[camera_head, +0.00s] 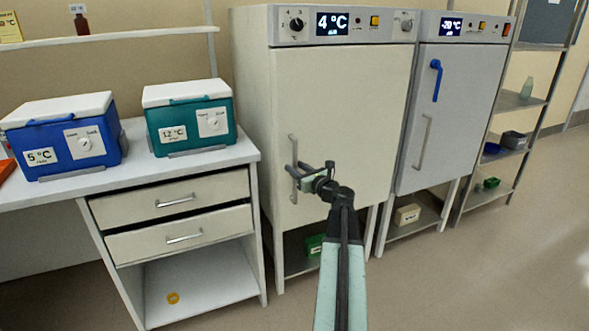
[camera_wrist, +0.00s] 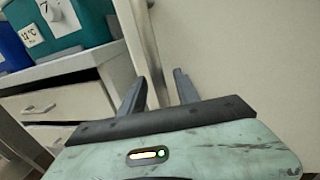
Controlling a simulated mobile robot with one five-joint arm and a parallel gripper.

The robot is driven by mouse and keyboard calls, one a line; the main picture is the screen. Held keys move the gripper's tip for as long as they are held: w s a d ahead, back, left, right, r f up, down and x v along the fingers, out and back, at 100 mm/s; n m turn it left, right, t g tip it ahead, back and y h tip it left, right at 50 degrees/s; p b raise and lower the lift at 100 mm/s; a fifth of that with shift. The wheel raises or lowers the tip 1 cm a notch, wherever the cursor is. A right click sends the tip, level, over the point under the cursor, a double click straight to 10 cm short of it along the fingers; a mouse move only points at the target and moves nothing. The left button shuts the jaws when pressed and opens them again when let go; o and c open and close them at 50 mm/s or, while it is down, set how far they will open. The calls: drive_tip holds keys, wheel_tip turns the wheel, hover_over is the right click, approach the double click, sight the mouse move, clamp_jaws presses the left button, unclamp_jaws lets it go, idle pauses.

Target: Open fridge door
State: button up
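The fridge (camera_head: 345,95) is the tall white cabinet whose panel reads 4 °C. Its door is shut. A vertical grey bar handle (camera_head: 293,150) sits near the door's left edge. My gripper (camera_head: 301,178) is at the handle's lower part. In the wrist view, the handle (camera_wrist: 153,50) runs down between the two dark fingers of my gripper (camera_wrist: 159,78). The fingers stand apart, with a gap beside the bar. I cannot tell whether either finger touches it.
A -20 °C cabinet (camera_head: 447,110) with a blue latch stands to the right. A counter with drawers (camera_head: 175,205) stands close on the left, bearing a blue cooler (camera_head: 65,140) and a teal cooler (camera_head: 190,118). The floor (camera_head: 480,270) at the front right is clear.

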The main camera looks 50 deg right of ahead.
drive_tip(key=shift+w+d, duration=0.1)
drive_tip(key=shift+w, duration=0.3)
clamp_jaws()
idle(1.1)
